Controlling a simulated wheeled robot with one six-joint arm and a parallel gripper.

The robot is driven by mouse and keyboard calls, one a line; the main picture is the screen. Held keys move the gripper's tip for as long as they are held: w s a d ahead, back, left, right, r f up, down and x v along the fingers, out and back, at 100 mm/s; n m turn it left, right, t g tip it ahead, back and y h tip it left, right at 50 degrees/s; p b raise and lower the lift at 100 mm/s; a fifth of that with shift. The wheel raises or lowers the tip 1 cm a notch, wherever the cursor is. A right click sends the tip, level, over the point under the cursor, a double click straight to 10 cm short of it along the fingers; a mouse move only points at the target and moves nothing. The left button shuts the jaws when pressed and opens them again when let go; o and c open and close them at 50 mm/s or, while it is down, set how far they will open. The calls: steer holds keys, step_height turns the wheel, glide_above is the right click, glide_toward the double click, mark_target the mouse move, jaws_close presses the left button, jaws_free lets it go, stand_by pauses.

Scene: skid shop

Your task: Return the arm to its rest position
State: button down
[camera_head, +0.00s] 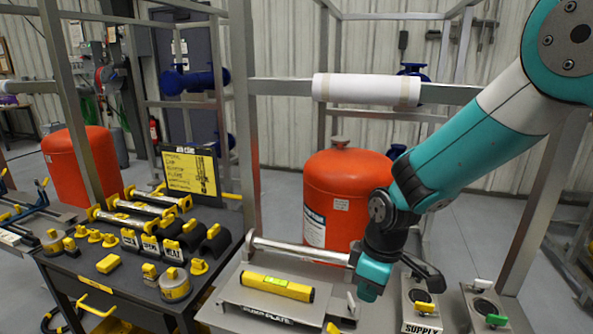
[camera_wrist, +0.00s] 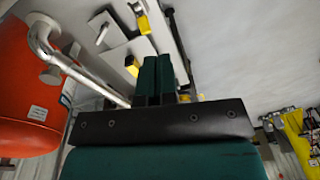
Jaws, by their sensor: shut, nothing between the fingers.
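My arm reaches in from the upper right of the head view, teal and pale grey with dark joints. My gripper (camera_head: 366,290) points down at the front, in front of the red tank (camera_head: 345,195). In the wrist view the two teal fingers (camera_wrist: 155,70) lie side by side, shut, with nothing between them. A bent metal pipe (camera_head: 300,250) passes behind the gripper in the head view. The pipe also shows at the left of the wrist view (camera_wrist: 75,68). I cannot tell the exact gap between it and the gripper.
A yellow level (camera_head: 277,287) lies on the plate left of the gripper. A supply valve block (camera_head: 420,312) stands right of it. A dark bench (camera_head: 125,275) with yellow-tagged parts is at left. Metal frame posts (camera_head: 243,120) rise nearby. Grey floor (camera_head: 480,220) is open behind.

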steer(key=s+r+m+y, duration=0.1)
steer(key=s+r+m, duration=0.1)
steer(key=s+r, duration=0.5)
steer(key=s+r+m+y, duration=0.1)
steer(key=s+r+m, duration=0.2)
steer(key=s+r, duration=0.5)
steer(key=s+d, duration=0.1)
steer(key=s, duration=0.5)
steer(key=shift+s+y, duration=0.35)
steer(key=shift+y, duration=0.05)
